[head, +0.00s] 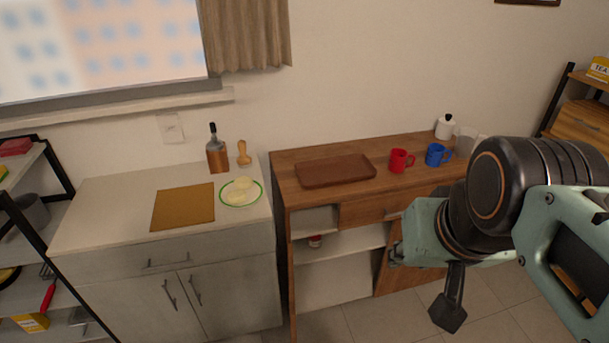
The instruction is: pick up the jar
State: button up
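A small jar (315,241) with a red and white look stands on the upper open shelf inside the wooden cabinet, near its left side. A white lidded pot or jar (445,128) with a black knob stands on the cabinet top at the back right. I cannot tell which of the two the task calls the jar. My gripper (448,311) shows only as a dark finger-like part below my teal arm, in front of the cabinet and to the right of the small jar. It is apart from both. Its opening is hidden.
The wooden cabinet (294,194) bears a brown tray (335,170), a red mug (400,161) and a blue mug (436,155). A white counter (105,211) holds a board, a plate, a bottle and a wooden tool. Shelving racks stand at both sides.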

aim_at(314, 242)
jog(key=j+z, duration=0.1)
jog(key=j, duration=0.25)
jog(key=k+j, duration=0.15)
jog(key=j, duration=0.2)
jog(key=i+j+z, duration=0.15)
jog(key=j, duration=0.35)
jog(key=j+z, duration=0.15)
jog(key=j, duration=0.3)
